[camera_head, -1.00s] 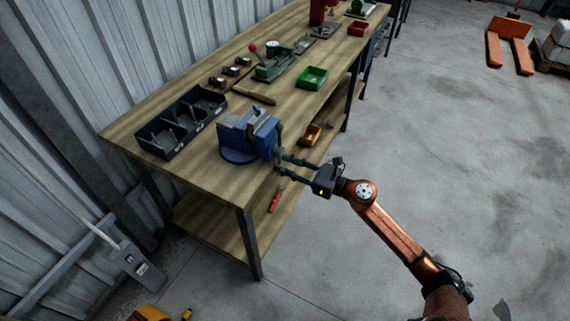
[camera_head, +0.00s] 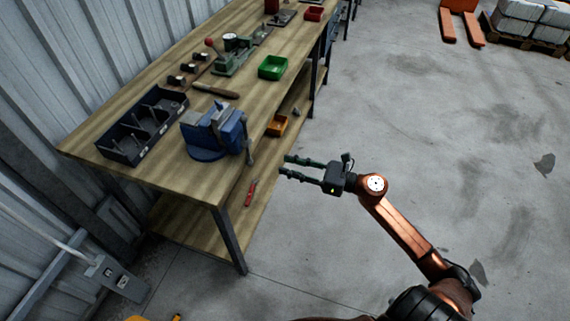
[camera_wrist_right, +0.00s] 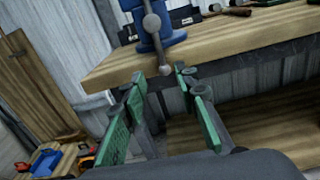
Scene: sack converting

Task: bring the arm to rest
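My right gripper (camera_head: 287,168) is open and empty, out in front of the workbench edge. Its orange arm comes in from the lower right. In the right wrist view the two green-padded fingers (camera_wrist_right: 160,88) are spread apart with nothing between them. The blue vise (camera_head: 214,134) on the bench's near corner stands to the left of the gripper, clear of it; its handle bar (camera_wrist_right: 153,24) hangs ahead of the fingers in the wrist view. My left gripper is not in view.
The wooden workbench (camera_head: 178,185) carries a black divided tray (camera_head: 143,127), a green bin (camera_head: 272,67) and a gauge stand (camera_head: 232,54). The lower shelf holds an orange bin (camera_head: 277,126) and a red-handled tool (camera_head: 251,192).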

